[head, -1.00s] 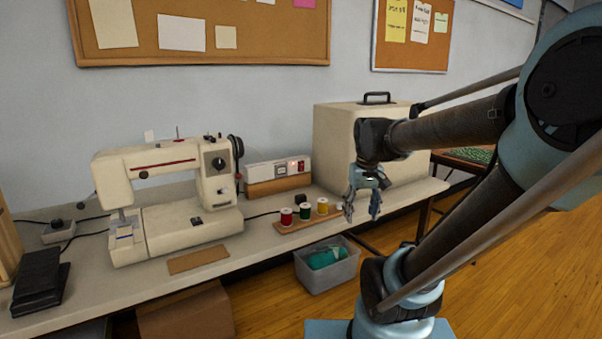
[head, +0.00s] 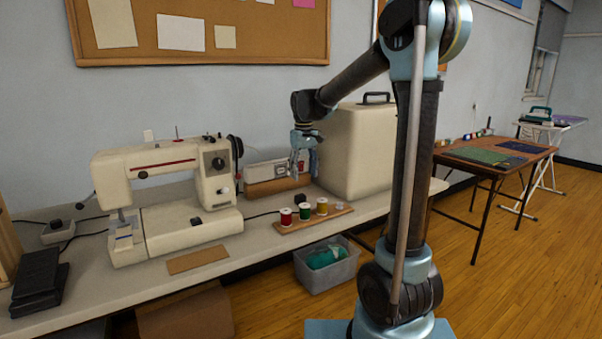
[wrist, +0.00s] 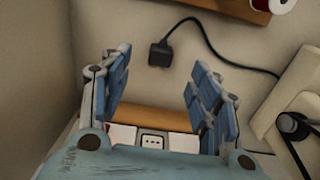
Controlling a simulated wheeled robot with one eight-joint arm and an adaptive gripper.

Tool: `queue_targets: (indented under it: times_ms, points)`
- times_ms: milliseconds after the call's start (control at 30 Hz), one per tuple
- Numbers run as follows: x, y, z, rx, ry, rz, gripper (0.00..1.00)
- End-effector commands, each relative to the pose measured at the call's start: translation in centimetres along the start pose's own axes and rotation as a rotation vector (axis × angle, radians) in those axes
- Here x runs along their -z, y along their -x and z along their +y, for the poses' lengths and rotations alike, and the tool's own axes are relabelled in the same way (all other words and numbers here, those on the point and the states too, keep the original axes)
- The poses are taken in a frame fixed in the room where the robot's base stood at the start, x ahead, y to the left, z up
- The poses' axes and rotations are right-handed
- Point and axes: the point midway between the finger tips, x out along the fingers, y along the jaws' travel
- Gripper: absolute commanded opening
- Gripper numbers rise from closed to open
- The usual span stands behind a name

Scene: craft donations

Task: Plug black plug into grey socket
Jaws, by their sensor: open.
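The black plug (head: 300,198) lies on the bench behind the thread spools. In the wrist view the black plug (wrist: 158,54) lies beyond my fingers, roughly in line with the gap between them, with its black cord curving off to the right. My gripper (head: 303,172) is open and empty, hanging fingers down above the bench near the plug. In the wrist view my gripper (wrist: 158,85) shows both blue fingers spread wide. The grey socket (wrist: 153,140) is set in the white and wood box, low between the finger bases. In the head view my gripper partly covers that box (head: 262,187).
A sewing machine (head: 170,205) stands left of the box. A wooden spool tray (head: 335,215) with thread spools (head: 286,217) lies at the bench's front. A large cream case (head: 365,150) stands close on the right. A grey bin (head: 318,275) is on the floor.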

Motion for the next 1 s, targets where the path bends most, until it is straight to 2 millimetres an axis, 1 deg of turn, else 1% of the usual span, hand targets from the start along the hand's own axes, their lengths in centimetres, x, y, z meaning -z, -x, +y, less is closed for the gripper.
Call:
queue_targets:
  times_ms: [33,100,233,367,1000]
  points:
    - [0.6,-0.1,-0.2,0.000,0.007,-0.002,0.57]
    - [1.0,-0.2,-0.4,0.001,0.013,-0.004,0.57]
    - [1.2,-0.8,-0.4,0.001,0.016,-0.005,0.57]
    - [1.2,-1.9,-0.4,0.001,0.015,-0.005,0.57]
    - [1.1,-9.3,-0.4,0.001,0.014,-0.005,0.57]
